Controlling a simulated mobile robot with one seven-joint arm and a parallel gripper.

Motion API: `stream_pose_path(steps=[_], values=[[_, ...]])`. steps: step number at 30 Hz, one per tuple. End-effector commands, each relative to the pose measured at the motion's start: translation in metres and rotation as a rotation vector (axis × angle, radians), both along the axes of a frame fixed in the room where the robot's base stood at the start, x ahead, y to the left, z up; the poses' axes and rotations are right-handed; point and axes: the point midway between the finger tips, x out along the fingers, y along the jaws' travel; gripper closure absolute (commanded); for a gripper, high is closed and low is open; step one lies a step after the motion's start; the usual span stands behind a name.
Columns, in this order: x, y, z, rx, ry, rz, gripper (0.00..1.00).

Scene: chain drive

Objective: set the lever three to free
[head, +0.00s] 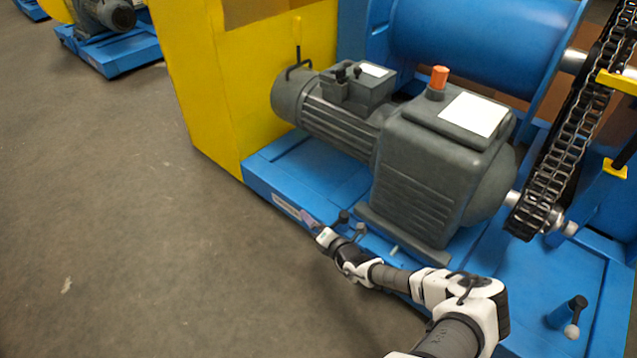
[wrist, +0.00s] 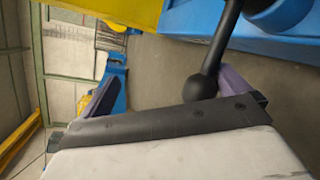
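A lever with a black round knob (wrist: 202,86) shows large in the wrist view. Its knob lies between my gripper's two purple fingers, close to the right one, and contact cannot be told. My gripper (wrist: 168,95) is open, its fingers wide apart. In the head view my gripper (head: 311,219) is low at the front edge of the blue base. A small dark knob (head: 343,216) shows just to its right. Another lever with a pale ball end (head: 571,331) stands at the lower right. No number is readable, so I cannot tell which lever is three.
A grey motor and gearbox (head: 430,170) sit on the blue base (head: 330,175) behind my arm. A chain (head: 570,140) runs up at the right. A yellow housing (head: 205,95) stands at the left. The concrete floor (head: 130,230) is clear at the left.

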Motion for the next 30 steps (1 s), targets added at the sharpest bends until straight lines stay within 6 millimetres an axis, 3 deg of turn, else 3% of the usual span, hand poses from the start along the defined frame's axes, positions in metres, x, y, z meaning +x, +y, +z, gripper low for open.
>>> stream_pose_path(steps=[1, 9, 10, 11, 25, 30], values=[[0.018, -0.006, 0.082, 0.064, -0.187, -0.026, 0.18], [0.018, -0.004, 0.141, 0.063, -0.186, -0.021, 0.21], [0.018, -0.003, 0.145, 0.064, -0.186, -0.021, 0.40], [0.019, -0.003, 0.149, 0.064, -0.186, -0.022, 0.46], [0.018, -0.004, 0.154, 0.065, -0.169, -0.025, 0.46], [0.022, 0.011, 0.163, 0.108, -0.171, -0.030, 0.67]])
